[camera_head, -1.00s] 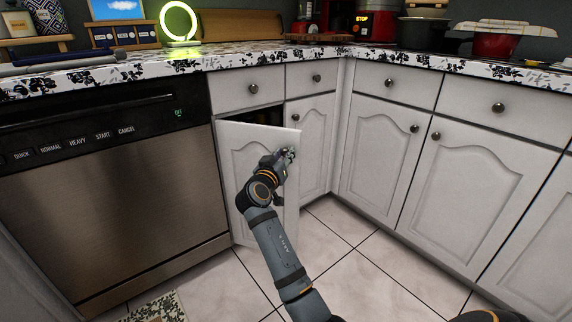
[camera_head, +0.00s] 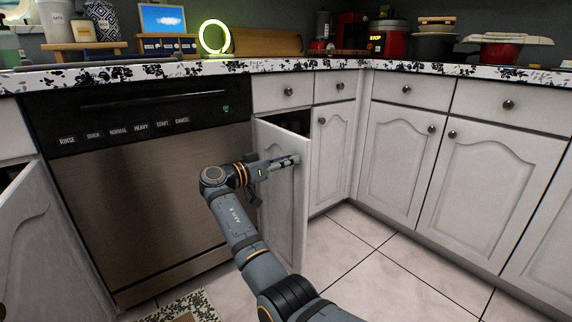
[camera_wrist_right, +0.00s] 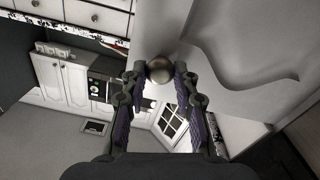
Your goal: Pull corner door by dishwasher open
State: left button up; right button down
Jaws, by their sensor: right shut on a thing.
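The white corner door (camera_head: 290,215) beside the dishwasher (camera_head: 150,190) stands partly open, swung out from the cabinet, with a dark gap above it. My right gripper (camera_head: 290,162) is at the door's upper free edge. In the right wrist view, my right gripper (camera_wrist_right: 160,85) has its fingers on either side of the round metal knob (camera_wrist_right: 159,69) and is shut on it. The pale panel of the door (camera_wrist_right: 235,45) fills the upper right of that view. In the head view the knob is hidden by the gripper. My left gripper is not in view.
Another cabinet door (camera_head: 40,240) stands open at the left, past the dishwasher. The neighbouring corner door (camera_head: 333,150) is closed. Tiled floor (camera_head: 400,270) is clear at the right. A patterned mat (camera_head: 190,307) lies before the dishwasher.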

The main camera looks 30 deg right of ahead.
jog(key=shift+a, duration=0.15)
jog(key=c, duration=1)
grip_release()
jog(key=a, duration=1.2)
jog(key=shift+s, duration=0.4)
